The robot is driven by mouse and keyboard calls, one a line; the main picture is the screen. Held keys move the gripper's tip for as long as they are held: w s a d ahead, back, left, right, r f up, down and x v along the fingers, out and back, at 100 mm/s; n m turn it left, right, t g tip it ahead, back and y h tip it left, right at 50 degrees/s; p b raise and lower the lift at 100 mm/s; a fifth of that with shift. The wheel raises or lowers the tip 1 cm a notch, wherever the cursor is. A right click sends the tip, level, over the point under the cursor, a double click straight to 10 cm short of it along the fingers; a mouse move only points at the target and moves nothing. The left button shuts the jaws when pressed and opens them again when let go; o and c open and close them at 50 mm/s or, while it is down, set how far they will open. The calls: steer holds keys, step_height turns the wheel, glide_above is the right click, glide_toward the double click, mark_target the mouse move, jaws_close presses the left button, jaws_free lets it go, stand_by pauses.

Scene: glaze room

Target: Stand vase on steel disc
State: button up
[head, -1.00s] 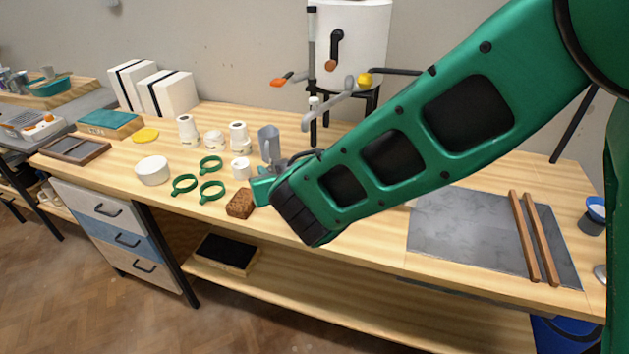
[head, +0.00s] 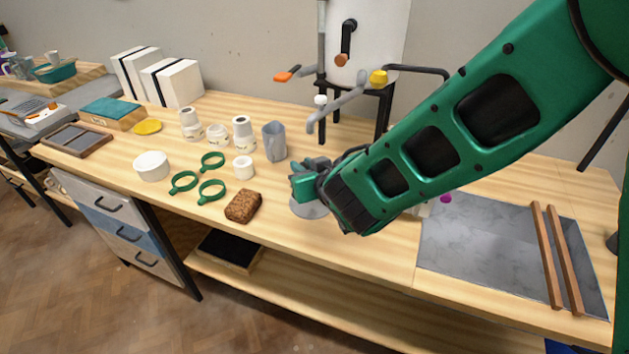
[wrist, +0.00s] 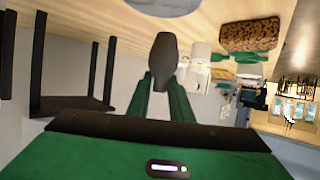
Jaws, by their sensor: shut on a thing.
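My gripper (head: 304,184) is shut on a dark grey vase (wrist: 163,60), which shows between the green fingers in the wrist view. In the head view the gripper and wrist hide most of the vase. The steel disc (head: 310,209) is a flat grey round on the bench, partly hidden just below my gripper. It also shows cut off at the top edge of the wrist view (wrist: 165,6). The vase seems to be above or close to the disc; I cannot tell whether they touch.
A brown sponge block (head: 243,206) lies left of the disc. A grey jug (head: 274,141), a small white pot (head: 243,167) and green rings (head: 212,190) stand further left. A kiln-like white drum (head: 365,45) on black legs is behind. A grey slab (head: 480,238) lies right.

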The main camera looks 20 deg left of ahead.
steer(key=shift+w+d+f, duration=0.6)
steer(key=shift+d+f, duration=0.05)
steer(key=shift+d, duration=0.1)
steer(key=shift+f, duration=1.95)
steer(key=o, duration=1)
steer(key=shift+c, duration=0.2)
